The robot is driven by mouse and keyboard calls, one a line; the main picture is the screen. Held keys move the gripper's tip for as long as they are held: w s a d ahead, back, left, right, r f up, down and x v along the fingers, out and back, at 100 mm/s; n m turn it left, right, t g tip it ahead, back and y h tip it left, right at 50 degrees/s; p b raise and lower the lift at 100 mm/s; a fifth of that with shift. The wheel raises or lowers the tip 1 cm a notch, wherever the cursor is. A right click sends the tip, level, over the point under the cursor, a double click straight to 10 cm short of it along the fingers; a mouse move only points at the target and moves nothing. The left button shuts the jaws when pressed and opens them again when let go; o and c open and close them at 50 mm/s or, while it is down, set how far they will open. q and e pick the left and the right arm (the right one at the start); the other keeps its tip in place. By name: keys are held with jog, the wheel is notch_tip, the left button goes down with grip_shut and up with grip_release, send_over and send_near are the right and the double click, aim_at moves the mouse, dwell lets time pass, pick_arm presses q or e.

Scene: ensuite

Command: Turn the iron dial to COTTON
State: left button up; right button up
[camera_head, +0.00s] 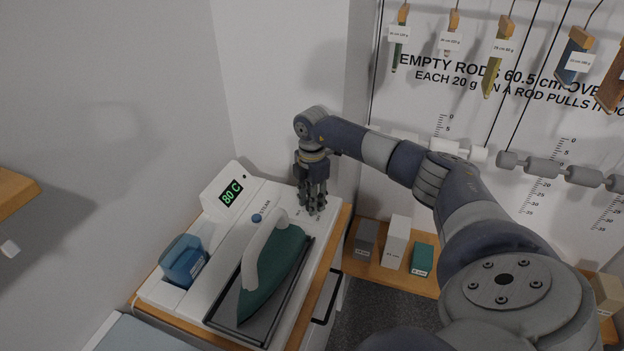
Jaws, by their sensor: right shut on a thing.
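A green iron (271,272) with a pale handle rests on the dark plate of a white ironing station (213,292). My right gripper (313,208) points down at the station's back right corner, beyond the iron. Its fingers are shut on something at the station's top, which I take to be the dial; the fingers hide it. Small dial lettering beside the fingers is too small to read. My left gripper is not in view.
A blue water tank (184,262) sits at the station's left side, and a blue button (256,218) lies near the display. Several boxes stand on a low wooden shelf (376,268) to the right. Tagged pieces hang at the upper right beside grey weighted rods (541,167).

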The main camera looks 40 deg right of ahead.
jog(key=m+p, duration=0.2)
jog(key=m, duration=0.3)
jog(key=shift+r+m, duration=0.15)
jog(key=shift+m, duration=0.15)
jog(key=m+p, duration=0.2)
jog(key=m, duration=0.3)
jog(key=shift+p, duration=0.4)
jog(key=shift+m, duration=0.4)
jog(key=o, duration=1.1)
jog(key=shift+c, duration=0.2)
notch_tip(320, 180, up, 12)
